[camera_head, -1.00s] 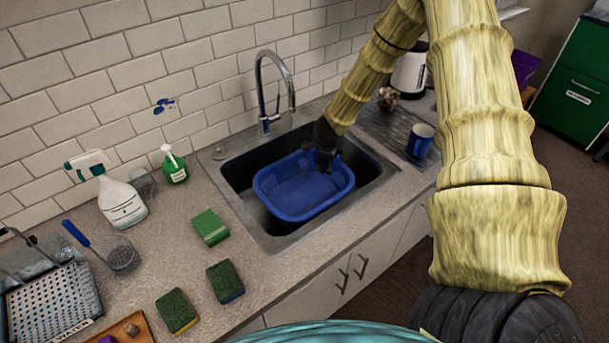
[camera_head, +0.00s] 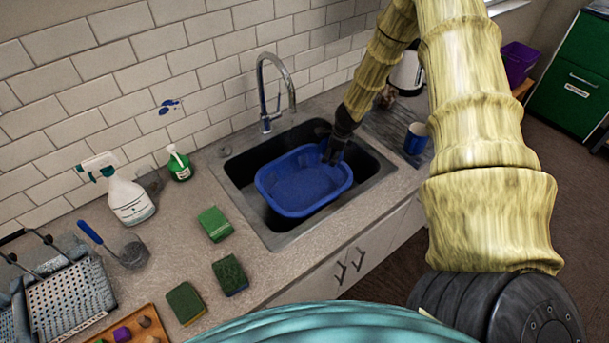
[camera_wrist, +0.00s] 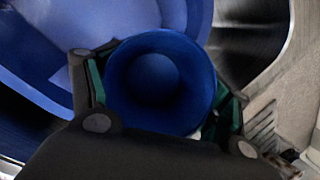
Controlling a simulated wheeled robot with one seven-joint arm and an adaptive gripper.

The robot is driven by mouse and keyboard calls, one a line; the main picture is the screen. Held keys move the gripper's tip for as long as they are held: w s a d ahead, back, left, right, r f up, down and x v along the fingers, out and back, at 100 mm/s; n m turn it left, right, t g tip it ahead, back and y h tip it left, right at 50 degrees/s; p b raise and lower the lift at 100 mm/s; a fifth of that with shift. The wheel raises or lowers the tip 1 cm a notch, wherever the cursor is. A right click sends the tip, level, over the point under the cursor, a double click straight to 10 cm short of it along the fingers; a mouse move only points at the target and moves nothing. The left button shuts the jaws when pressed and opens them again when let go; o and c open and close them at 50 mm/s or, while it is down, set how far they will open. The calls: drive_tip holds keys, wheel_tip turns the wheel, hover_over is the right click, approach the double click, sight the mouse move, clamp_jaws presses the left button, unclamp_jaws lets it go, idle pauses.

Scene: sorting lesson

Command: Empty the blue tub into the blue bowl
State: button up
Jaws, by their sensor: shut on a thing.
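The blue bowl (camera_head: 303,205), a wide washing-up basin, stands in the sink; its inside looks bare where I see it. Its lighter blue wall also fills the upper left of the wrist view (camera_wrist: 35,75). My gripper (camera_head: 334,152) is over the bowl's right back end. In the wrist view my gripper (camera_wrist: 160,100) is shut around a round, dark blue, open-mouthed vessel, the blue tub (camera_wrist: 125,85). I see into its mouth, but cannot tell whether anything lies inside. In the head view the tub does not stand out from the dark fingers and bowl.
The tap (camera_head: 268,95) rises behind the sink (camera_head: 262,222). A blue mug (camera_head: 416,138) stands right of the sink. Green sponges (camera_head: 214,224), a spray bottle (camera_head: 130,197), a green soap bottle (camera_head: 179,165) and a dish rack (camera_head: 75,295) are on the counter at left.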

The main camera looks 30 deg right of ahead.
drive_tip(key=shift+d, duration=0.25)
drive_tip(key=shift+w+d+r+m+y, duration=0.15)
drive_tip(key=shift+d+r+y, duration=0.2)
drive_tip(key=shift+y, duration=0.35)
drive_tip(key=shift+s+d+r+m+y, duration=0.15)
drive_tip(key=shift+d+y, duration=0.25)
drive_tip(key=shift+y, duration=0.3)
